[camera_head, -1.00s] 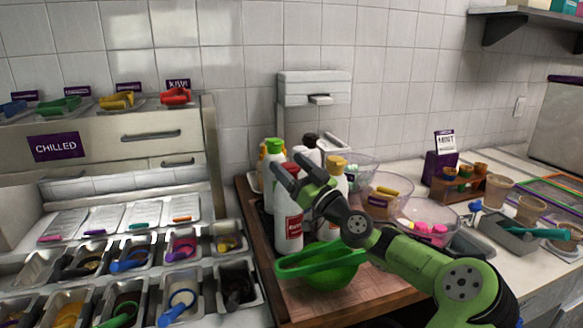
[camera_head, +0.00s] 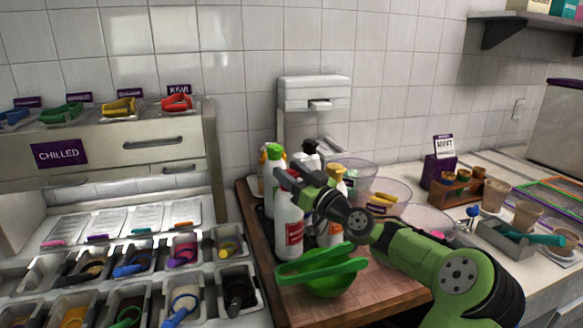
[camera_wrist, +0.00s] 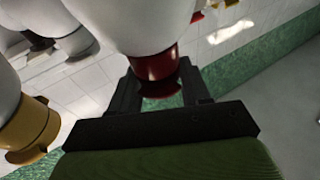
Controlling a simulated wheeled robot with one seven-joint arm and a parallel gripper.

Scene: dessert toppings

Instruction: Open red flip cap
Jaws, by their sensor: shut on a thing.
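A white bottle with a red label (camera_head: 289,228) stands upright among other bottles on the wooden board. Its red cap (camera_wrist: 155,66) shows in the wrist view, at the end of the white bottle body. My gripper (camera_wrist: 160,88) has its dark fingers on either side of the red cap and is shut on it. In the head view my gripper (camera_head: 291,181) is at the top of this bottle and hides most of the cap. The flip lid's exact state cannot be made out.
A green-capped bottle (camera_head: 273,153) and a yellow-capped bottle (camera_head: 336,172) stand close by. A green bowl with a green handled tool (camera_head: 325,267) sits in front. Clear bowls (camera_head: 386,190) stand to the right. Topping pans (camera_head: 130,260) fill the left.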

